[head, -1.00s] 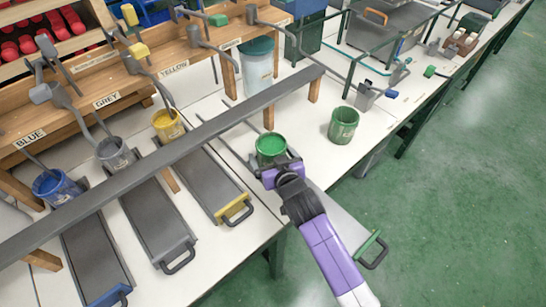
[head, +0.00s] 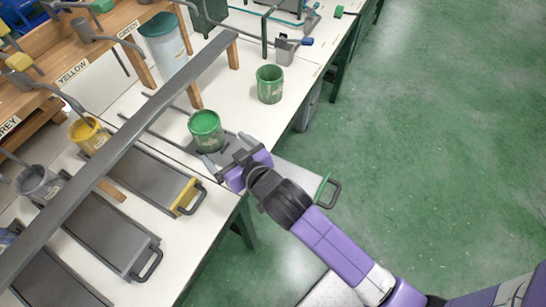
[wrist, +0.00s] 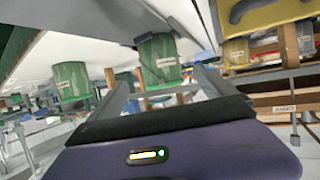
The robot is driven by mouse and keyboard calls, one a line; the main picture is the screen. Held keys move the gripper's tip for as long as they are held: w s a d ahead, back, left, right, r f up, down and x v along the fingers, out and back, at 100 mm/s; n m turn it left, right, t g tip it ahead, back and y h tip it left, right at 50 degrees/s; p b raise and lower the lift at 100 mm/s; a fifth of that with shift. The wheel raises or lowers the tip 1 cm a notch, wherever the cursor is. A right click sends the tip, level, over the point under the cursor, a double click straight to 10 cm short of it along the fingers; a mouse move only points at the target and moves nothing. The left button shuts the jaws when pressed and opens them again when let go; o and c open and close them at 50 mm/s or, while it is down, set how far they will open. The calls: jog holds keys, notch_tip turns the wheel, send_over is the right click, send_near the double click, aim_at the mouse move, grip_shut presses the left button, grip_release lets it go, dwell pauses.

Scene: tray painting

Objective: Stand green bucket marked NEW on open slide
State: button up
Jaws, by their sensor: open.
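A green bucket (head: 206,133) with green paint in it stands upright on the grey plate of the open slide, near its inner end. In the wrist view, which is upside down, the bucket (wrist: 158,58) shows beyond and between my fingers. A second green bucket (head: 270,86) stands on the white table further right; it also shows in the wrist view (wrist: 69,82).
A long grey rail (head: 130,130) on wooden posts runs above the table behind the bucket. Closed slides lie to the left, one with a yellow front (head: 186,196). Yellow (head: 88,135) and grey (head: 38,182) buckets stand beyond. The floor at right is clear.

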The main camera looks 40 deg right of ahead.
jog(key=s+f, duration=0.2)
jog(key=s, duration=0.8)
jog(key=s+r, duration=0.5)
jog(key=s, duration=0.6)
jog(key=s+r+t+y, duration=0.1)
jog(key=s+r, duration=0.5)
jog(key=s, duration=0.5)
jog(key=shift+s+d+n, duration=0.3)
jog(key=shift+d+n, duration=0.1)
jog(key=shift+d, duration=0.05)
jog(key=shift+s, duration=0.1)
